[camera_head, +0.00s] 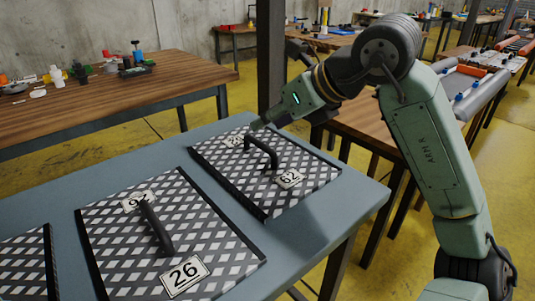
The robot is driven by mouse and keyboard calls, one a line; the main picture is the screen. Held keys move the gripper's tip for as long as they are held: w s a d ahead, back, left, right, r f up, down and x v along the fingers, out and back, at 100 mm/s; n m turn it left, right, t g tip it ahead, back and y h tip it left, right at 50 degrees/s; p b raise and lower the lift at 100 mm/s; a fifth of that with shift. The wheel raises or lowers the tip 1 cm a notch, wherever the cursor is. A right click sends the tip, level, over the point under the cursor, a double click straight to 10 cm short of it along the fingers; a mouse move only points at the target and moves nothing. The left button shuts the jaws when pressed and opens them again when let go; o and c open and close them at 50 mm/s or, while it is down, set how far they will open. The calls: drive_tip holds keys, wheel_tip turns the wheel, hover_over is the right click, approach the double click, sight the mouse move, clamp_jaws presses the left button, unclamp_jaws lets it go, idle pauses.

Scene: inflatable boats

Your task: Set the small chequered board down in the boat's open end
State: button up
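Several black-and-white chequered boards lie flat on a blue-grey table. The far one (232,172) has a black arched handle (262,148), a label reading 62 and a second, partly hidden label. It looks smallest of the two boards fully in view, though it is also farther away. My gripper (257,126) is low over this board's far side, close to the handle's far end; I cannot tell whether it touches, or whether its fingers are open. A grey inflatable boat (487,84) with orange and blue parts lies on a bench at the right, partly hidden behind my arm.
A nearer board (215,238) labelled 26 has its own handle (157,229). Another board (22,268) is cut off at the left edge. A wooden bench (95,101) with small parts stands behind left. A dark post (271,55) rises behind my gripper. The table's right front corner is clear.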

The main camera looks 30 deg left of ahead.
sight(261, 143)
drive_tip(key=shift+m+t+h, duration=0.3)
drive_tip(key=shift+t+h, duration=0.2)
drive_tip(key=w+f, duration=0.1)
drive_tip(key=a+f, duration=0.1)
drive_tip(key=f, duration=0.1)
drive_tip(key=w+f, duration=0.1)
drive_tip(key=shift+w+a+f, duration=0.25)
drive_tip(key=shift+w+f, duration=0.1)
drive_tip(key=shift+f+x, duration=0.25)
drive_tip(key=shift+x, duration=2.85)
drive_tip(key=shift+s+d, duration=0.2)
drive_tip(key=shift+c, duration=0.2)
clamp_jaws()
drive_tip(key=shift+r, duration=0.1)
